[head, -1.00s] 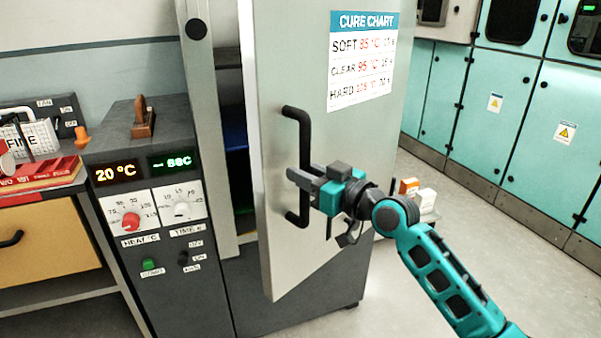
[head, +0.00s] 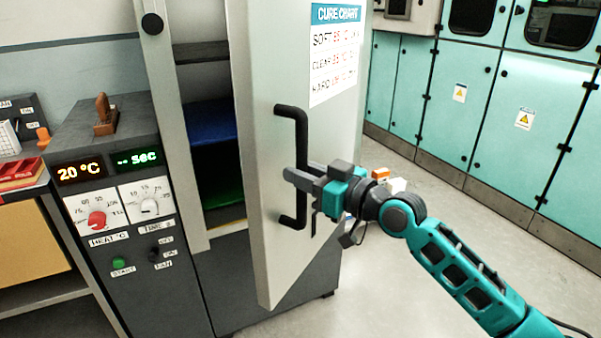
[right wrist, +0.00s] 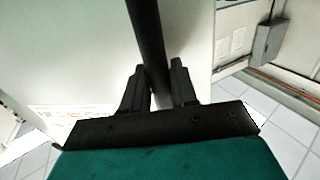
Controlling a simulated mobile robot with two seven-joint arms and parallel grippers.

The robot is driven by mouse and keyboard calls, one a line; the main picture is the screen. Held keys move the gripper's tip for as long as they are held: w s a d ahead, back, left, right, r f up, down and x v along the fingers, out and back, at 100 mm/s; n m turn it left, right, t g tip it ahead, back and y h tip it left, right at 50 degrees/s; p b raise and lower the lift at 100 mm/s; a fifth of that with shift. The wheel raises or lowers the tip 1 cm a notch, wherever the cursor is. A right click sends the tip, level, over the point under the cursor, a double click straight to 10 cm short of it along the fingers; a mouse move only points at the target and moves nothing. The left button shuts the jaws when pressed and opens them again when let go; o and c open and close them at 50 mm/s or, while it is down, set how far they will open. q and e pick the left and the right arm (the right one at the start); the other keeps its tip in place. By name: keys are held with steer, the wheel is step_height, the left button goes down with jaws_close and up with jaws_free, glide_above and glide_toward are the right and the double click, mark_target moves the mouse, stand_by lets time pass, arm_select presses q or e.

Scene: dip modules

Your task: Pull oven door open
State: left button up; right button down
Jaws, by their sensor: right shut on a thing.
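The oven door (head: 270,230) stands part-way open in the head view, with a cure chart (head: 335,50) on its face. Its black vertical bar handle (head: 291,113) is near the door's left edge. My right gripper (head: 297,177) is shut on the handle at about its middle. In the right wrist view the dark handle (right wrist: 147,35) runs down between the two fingers of my right gripper (right wrist: 160,88). My left gripper is not in view.
The oven's control panel (head: 120,215) is left of the opening, showing 20 °C. A red tray (head: 20,173) lies on a bench at the far left. Teal cabinets (head: 480,110) line the right wall. The floor between door and cabinets is clear except for small boxes (head: 393,185) behind my gripper.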

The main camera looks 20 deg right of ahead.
steer(key=shift+d, duration=0.1)
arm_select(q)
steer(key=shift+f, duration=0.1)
arm_select(e)
steer(key=c, duration=1)
jaws_free()
steer(key=shift+c, duration=0.2)
arm_select(q)
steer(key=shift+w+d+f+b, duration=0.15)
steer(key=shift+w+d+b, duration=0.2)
steer(key=shift+b, duration=0.65)
arm_select(e)
steer(key=v, duration=1.2)
steer(key=shift+s+d, duration=0.2)
steer(key=shift+s, duration=0.15)
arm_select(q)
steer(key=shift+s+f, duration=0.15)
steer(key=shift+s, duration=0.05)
